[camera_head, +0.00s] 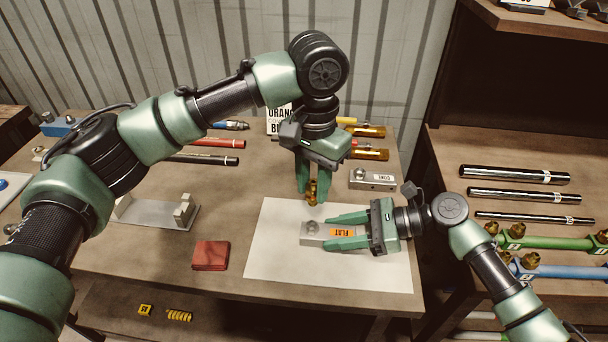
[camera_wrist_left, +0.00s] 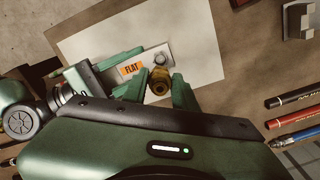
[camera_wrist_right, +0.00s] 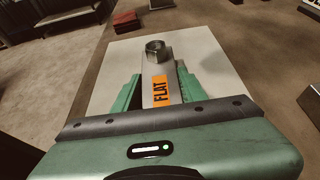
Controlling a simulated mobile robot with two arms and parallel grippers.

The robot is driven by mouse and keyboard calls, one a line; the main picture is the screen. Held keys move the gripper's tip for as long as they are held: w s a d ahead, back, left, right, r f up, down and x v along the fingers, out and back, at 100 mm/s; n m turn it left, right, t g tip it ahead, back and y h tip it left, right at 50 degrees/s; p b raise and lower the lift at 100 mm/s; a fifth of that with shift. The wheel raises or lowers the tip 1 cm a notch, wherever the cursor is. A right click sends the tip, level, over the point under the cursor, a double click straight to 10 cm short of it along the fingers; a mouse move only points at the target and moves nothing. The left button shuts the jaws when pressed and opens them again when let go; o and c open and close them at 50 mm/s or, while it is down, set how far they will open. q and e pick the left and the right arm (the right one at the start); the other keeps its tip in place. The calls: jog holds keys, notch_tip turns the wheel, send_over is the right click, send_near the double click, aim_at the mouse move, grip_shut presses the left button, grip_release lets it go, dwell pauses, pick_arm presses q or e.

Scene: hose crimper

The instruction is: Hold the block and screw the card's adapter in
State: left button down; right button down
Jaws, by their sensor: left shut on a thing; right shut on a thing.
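My left gripper (camera_head: 311,192) is shut on a brass adapter (camera_head: 312,188), held pointing down above the white sheet. The adapter also shows between the fingers in the left wrist view (camera_wrist_left: 160,82). My right gripper (camera_head: 345,231) is shut on a grey metal block with an orange FLAT label (camera_head: 312,228), gripped from the right on the sheet. The block's round threaded port (camera_wrist_right: 155,50) faces up, empty, in the right wrist view. The adapter is apart from the port. A card (camera_head: 280,122) stands at the back, partly hidden by my left arm; "ORANGE" and "CONE" are partly readable.
A second block labelled CONE (camera_head: 372,180) lies behind the sheet (camera_head: 270,262). A red cloth (camera_head: 211,255) and a grey fixture (camera_head: 160,213) lie left. Dark tubes (camera_head: 515,174) lie on the right bench.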

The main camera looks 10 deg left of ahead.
pick_arm(q)
jog(key=shift+f, duration=2.9)
jog(key=shift+f, duration=0.7)
